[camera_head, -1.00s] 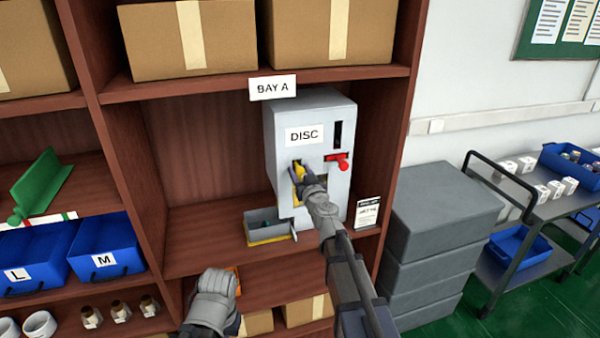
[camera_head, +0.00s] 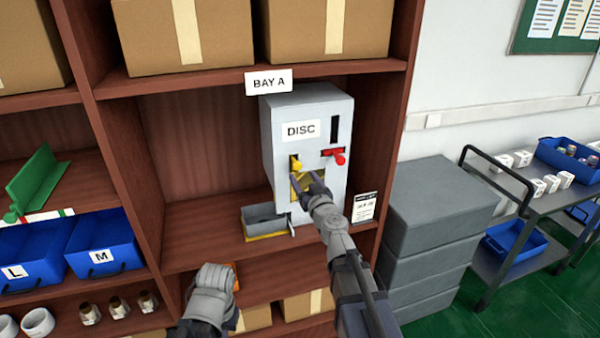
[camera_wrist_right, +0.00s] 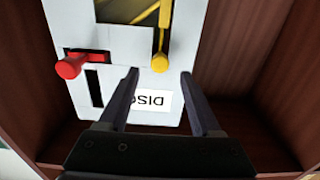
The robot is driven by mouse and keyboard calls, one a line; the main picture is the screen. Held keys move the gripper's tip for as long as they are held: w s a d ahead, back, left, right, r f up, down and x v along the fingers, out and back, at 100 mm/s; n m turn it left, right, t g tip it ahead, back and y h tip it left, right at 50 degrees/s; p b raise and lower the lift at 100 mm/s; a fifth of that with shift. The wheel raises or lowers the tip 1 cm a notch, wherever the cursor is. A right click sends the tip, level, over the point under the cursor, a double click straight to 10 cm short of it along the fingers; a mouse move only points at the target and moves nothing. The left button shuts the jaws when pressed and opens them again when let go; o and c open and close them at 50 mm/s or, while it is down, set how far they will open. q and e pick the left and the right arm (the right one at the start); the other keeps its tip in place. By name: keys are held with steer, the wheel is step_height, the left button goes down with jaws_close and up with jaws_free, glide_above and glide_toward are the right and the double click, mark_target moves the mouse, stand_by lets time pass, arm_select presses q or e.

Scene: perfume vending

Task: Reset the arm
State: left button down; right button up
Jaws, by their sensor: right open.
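My right gripper (camera_head: 307,186) is open and empty, just in front of the grey DISC machine (camera_head: 270,150). In the right wrist view its two fingers (camera_wrist_right: 158,80) are spread with nothing between them. The yellow knob (camera_head: 297,167) on the machine's front is clear of the fingers; it also shows in the right wrist view (camera_wrist_right: 160,62). A red knob (camera_head: 338,157) sits to its right in the head view. My left arm ends at the lower middle of the head view, with its wrist (camera_head: 212,287) showing; its fingertips are hidden or too unclear to read.
The machine stands in a brown shelf bay with a small grey tray (camera_head: 262,222) at its foot. A card (camera_head: 364,207) stands to the right. Grey stacked bins (camera_head: 440,225) and a cart (camera_head: 545,195) stand further right. Blue bins (camera_head: 104,245) are at left.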

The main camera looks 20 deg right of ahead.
steer(key=shift+s, duration=0.35)
